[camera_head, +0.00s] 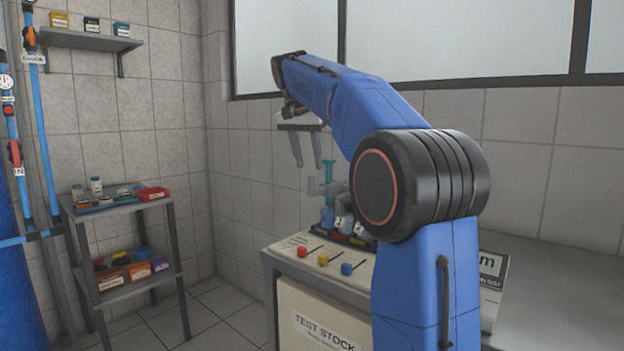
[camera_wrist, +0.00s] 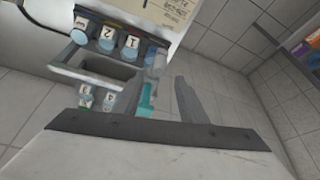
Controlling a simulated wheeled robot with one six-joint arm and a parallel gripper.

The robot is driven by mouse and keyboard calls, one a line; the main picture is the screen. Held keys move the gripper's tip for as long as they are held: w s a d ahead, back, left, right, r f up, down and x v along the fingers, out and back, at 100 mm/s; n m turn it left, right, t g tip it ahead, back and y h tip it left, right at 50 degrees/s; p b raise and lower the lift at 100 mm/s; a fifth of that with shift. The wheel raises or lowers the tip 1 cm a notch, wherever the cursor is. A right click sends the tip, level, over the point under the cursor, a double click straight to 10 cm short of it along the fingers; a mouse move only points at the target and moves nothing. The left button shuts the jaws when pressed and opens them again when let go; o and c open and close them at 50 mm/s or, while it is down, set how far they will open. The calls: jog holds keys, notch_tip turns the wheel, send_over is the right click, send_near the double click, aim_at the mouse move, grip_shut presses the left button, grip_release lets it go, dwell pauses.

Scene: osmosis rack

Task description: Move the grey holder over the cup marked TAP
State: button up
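A grey holder (camera_head: 326,187) with short side arms stands in the head view above the cups, with a teal upright piece (camera_head: 328,172) beside or in it. The teal piece also shows in the wrist view (camera_wrist: 146,98), past my left finger. Small labelled cups (camera_head: 343,222) stand low on the bench, partly hidden by my arm. In the wrist view, cups (camera_wrist: 107,40) with number-like labels are at the upper left and two more (camera_wrist: 97,98) lie below them. I cannot read TAP on any. My gripper (camera_head: 309,165) is open and empty, fingers pointing down, above and left of the holder.
A bench panel with red, yellow and blue knobs (camera_head: 323,260) is in front of the cups. A sign (camera_head: 491,264) stands on the right. A side rack (camera_head: 122,207) with small boxes and a wall shelf (camera_head: 88,39) are at left. The bench's right side (camera_head: 560,285) looks clear.

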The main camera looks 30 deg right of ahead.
aim_at(312, 177)
jog(key=x, duration=0.6)
jog(key=shift+d+f, duration=0.1)
jog(key=shift+f, duration=0.15)
grip_shut()
